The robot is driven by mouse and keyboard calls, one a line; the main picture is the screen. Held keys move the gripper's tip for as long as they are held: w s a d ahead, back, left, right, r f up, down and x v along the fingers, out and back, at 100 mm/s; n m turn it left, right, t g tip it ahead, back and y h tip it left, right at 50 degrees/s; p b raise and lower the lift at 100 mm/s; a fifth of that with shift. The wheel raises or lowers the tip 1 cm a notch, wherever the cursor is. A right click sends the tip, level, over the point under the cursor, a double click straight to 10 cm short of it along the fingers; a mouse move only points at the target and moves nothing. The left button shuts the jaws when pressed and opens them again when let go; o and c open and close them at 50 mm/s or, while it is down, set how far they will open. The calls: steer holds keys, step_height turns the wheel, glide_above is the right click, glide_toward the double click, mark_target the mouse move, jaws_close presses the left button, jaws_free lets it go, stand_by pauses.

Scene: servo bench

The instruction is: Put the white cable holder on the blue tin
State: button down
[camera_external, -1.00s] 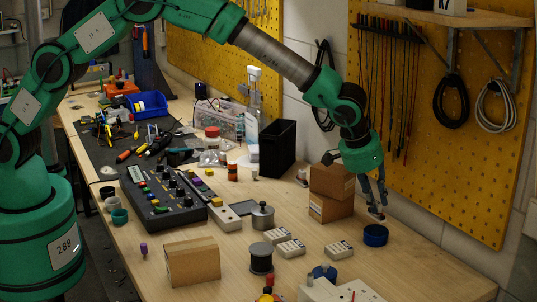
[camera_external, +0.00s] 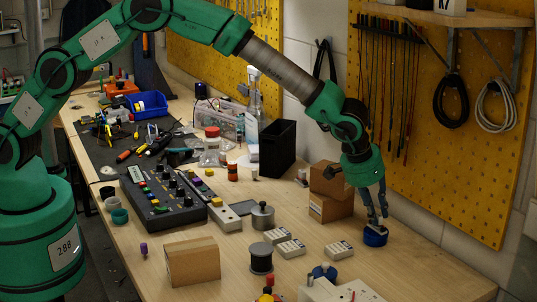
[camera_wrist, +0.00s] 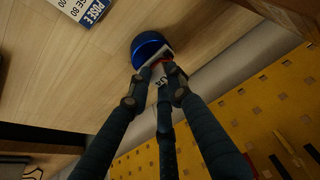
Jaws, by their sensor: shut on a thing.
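The blue tin (camera_external: 375,238) stands on the bench, right of the stacked cardboard boxes. It also shows near the top middle of the wrist view (camera_wrist: 147,46). My gripper (camera_external: 377,222) points down at the tin, with its fingertips at the tin's top edge. In the wrist view my gripper (camera_wrist: 161,74) is shut on a small white piece with a bit of red, the white cable holder (camera_wrist: 157,73). The fingers cover most of the holder. It appears to overlap the tin's edge; I cannot tell whether it touches the tin.
Two stacked cardboard boxes (camera_external: 331,208) stand close left of my gripper. A small white labelled box (camera_external: 339,250) lies left of the tin. The yellow pegboard (camera_external: 440,150) rises behind. Bare bench lies in front and right of the tin.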

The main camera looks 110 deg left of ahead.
steer(key=c, duration=1.6)
jaws_free()
steer(key=shift+f, duration=0.1)
steer(key=shift+o, duration=0.2)
steer(key=p+v, duration=0.1)
steer(key=v, duration=1.1)
